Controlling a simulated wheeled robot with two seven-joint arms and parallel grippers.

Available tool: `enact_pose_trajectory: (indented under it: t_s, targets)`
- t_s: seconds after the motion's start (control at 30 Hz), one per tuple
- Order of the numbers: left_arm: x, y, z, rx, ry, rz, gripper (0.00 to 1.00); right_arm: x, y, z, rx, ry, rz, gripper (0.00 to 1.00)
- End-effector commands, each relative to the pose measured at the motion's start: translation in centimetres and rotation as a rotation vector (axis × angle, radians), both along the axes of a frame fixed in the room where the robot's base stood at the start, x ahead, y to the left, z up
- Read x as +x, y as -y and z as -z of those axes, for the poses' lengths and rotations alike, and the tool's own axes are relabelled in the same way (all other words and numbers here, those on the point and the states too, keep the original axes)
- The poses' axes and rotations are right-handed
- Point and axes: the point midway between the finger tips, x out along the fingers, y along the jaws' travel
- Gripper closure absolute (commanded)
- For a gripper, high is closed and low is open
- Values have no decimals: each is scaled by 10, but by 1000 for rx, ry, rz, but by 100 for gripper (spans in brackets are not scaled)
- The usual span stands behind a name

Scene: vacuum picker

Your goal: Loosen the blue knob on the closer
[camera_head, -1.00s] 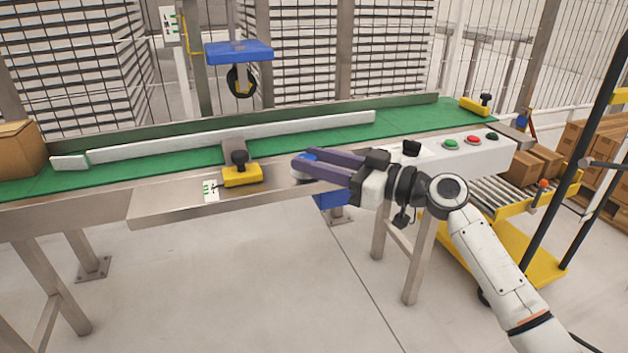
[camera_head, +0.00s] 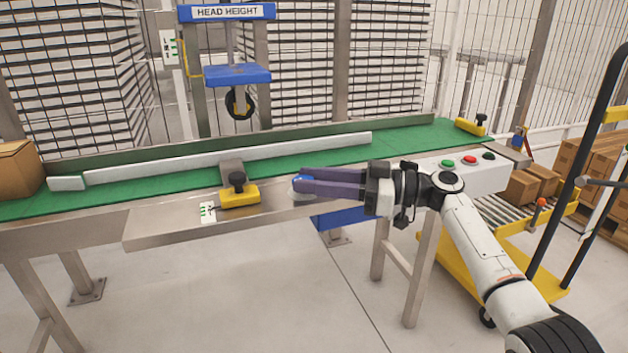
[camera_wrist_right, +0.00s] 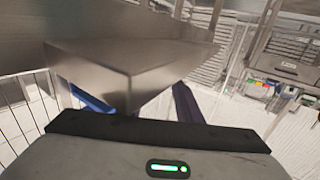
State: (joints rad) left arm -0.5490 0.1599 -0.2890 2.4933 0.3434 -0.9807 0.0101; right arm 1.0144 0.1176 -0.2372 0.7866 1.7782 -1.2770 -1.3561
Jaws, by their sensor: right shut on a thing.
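The closer is a steel-framed machine with a green belt (camera_head: 130,186), a blue head plate (camera_head: 237,75) and a black wheel. The blue knob (camera_head: 300,180) is at the front steel edge of the closer, with a pale round part below it. My right gripper (camera_head: 306,188) has its purple fingers at the knob from the right and is shut on it, covering most of it. In the right wrist view, the fingers (camera_wrist_right: 140,103) pass below a steel edge that hides the knob. My left gripper is not in view.
A yellow clamp with a black knob (camera_head: 238,195) sits left of my gripper; another (camera_head: 472,125) is at the far right. A button box (camera_head: 455,172) lies behind my right arm. A carton (camera_head: 18,178) stands on the belt's left end. A yellow trolley (camera_head: 460,285) is at right.

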Motion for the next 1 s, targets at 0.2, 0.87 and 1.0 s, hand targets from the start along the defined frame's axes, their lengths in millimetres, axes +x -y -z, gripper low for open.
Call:
enact_pose_trajectory:
  t_s: [0.2,0.87,1.0]
  targets:
    - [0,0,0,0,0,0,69,0,0,2,-4,0,-1,90]
    - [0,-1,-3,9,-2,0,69,-4,19,0,-2,0,2,49]
    - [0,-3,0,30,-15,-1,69,-10,46,-1,-3,-2,3,49]
